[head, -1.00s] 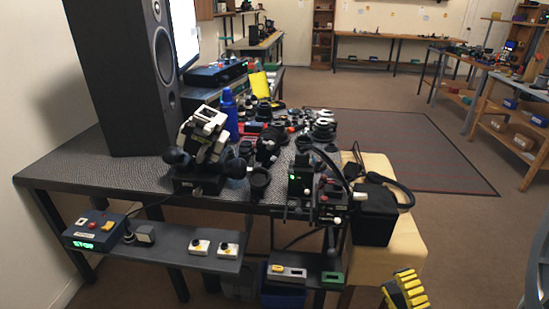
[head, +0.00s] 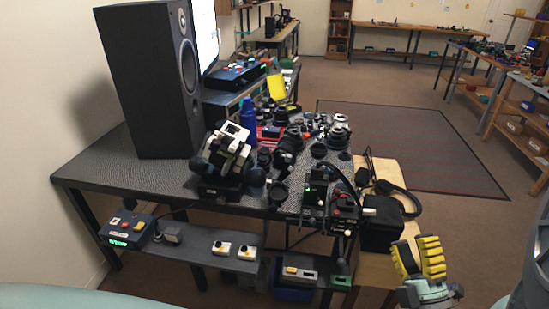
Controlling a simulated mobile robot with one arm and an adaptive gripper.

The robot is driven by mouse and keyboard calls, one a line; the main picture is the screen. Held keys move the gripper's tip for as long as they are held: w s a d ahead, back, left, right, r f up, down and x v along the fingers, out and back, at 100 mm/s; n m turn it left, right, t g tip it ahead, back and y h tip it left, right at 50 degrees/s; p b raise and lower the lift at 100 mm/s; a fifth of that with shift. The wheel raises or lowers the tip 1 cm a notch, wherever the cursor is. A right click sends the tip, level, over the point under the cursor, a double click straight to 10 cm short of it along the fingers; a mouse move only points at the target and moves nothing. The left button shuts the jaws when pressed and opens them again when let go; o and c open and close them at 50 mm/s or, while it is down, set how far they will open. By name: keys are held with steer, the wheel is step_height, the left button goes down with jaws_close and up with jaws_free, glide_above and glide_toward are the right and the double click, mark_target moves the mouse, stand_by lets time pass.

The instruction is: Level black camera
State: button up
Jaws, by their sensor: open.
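A dark device with pale parts (head: 232,143) sits tilted on a black stand with round knobs at the front of the table, left of middle. Black camera-like gear (head: 316,190) with a strap or cable stands at the table's front right corner. I cannot tell for sure which of these is the black camera, or whether the gear is level. My gripper (head: 419,259), with yellow ribbed fingers, is at the bottom right. It is open and empty, apart from the table and nearer to me than the gear.
A tall speaker (head: 150,80) stands at the table's left. Lenses and small parts crowd the table's right side. A black box (head: 381,225) with a strap is on a tan bench at right. A low shelf (head: 190,243) holds control boxes. Open floor lies beyond.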

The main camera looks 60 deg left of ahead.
step_height(320, 180, up, 7)
steer(key=m+p, duration=0.1)
steer(key=p, duration=0.2)
steer(key=shift+s+t+y, duration=0.3)
steer(key=shift+s+t, duration=0.1)
steer(key=shift+a, duration=0.15)
